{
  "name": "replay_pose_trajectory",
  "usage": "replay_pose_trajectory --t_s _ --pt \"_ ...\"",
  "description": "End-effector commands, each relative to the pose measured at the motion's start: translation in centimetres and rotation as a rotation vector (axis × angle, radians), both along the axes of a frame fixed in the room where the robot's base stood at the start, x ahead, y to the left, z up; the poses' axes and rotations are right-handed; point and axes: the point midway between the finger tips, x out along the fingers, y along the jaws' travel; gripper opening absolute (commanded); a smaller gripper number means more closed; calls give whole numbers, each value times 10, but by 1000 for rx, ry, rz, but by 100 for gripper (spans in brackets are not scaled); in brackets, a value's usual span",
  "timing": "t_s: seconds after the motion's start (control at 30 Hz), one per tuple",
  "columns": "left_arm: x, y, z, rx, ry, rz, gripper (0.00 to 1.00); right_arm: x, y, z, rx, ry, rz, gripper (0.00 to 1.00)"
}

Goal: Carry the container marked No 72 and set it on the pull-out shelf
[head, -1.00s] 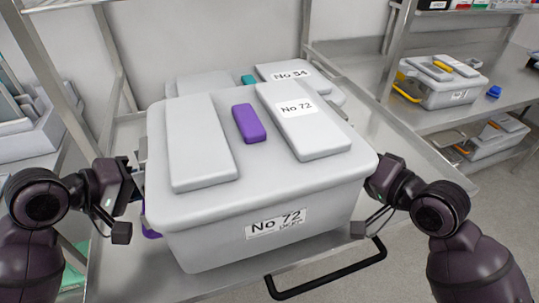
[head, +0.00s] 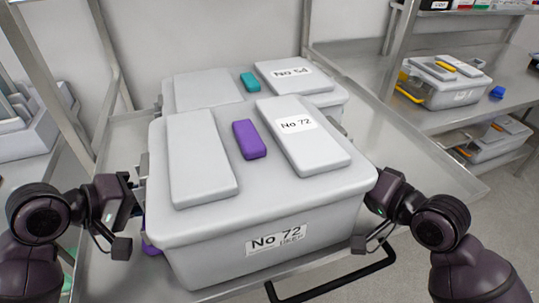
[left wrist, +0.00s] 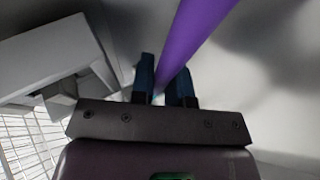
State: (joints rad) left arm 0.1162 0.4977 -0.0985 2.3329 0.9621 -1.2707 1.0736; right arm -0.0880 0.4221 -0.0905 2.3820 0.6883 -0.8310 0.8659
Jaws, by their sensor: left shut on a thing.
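The grey container marked No 72 (head: 200,255) is upright between my two grippers, its lid carrying a purple block (head: 249,140). My left gripper (head: 140,200) is at its left side, with a bit of purple handle (head: 150,249) below. In the left wrist view, my left gripper (left wrist: 166,88) is shut on a purple bar (left wrist: 195,40). My right gripper (head: 370,205) is at the container's right side; its fingers are hidden. The metal pull-out shelf (head: 400,150), with a black front handle (head: 340,277), lies beneath. I cannot tell whether the container's base touches it.
A container marked No 54 (head: 335,100) with a teal block stands close behind No 72. Metal posts rise at left and right. A bench (head: 440,118) at right holds a grey container with yellow handles (head: 450,90) and a blue object (head: 497,92). Shelf surface shows clear at right.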

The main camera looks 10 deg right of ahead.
Motion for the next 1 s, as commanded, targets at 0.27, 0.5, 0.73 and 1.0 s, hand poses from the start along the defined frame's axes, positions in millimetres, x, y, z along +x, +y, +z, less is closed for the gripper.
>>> replay_pose_trajectory --t_s 0.27,0.5,0.73,1.0 --pt "0 0 -5 0 4 0 34 0 0 -5 0 3 0 34" --pt "0 -1 -4 -2 2 -1 41 0 1 -4 2 1 2 41" --pt "-2 2 -2 -3 1 -1 41 0 1 -4 3 0 3 41" --pt "-19 25 15 3 2 1 41 0 1 -4 2 -1 2 41"
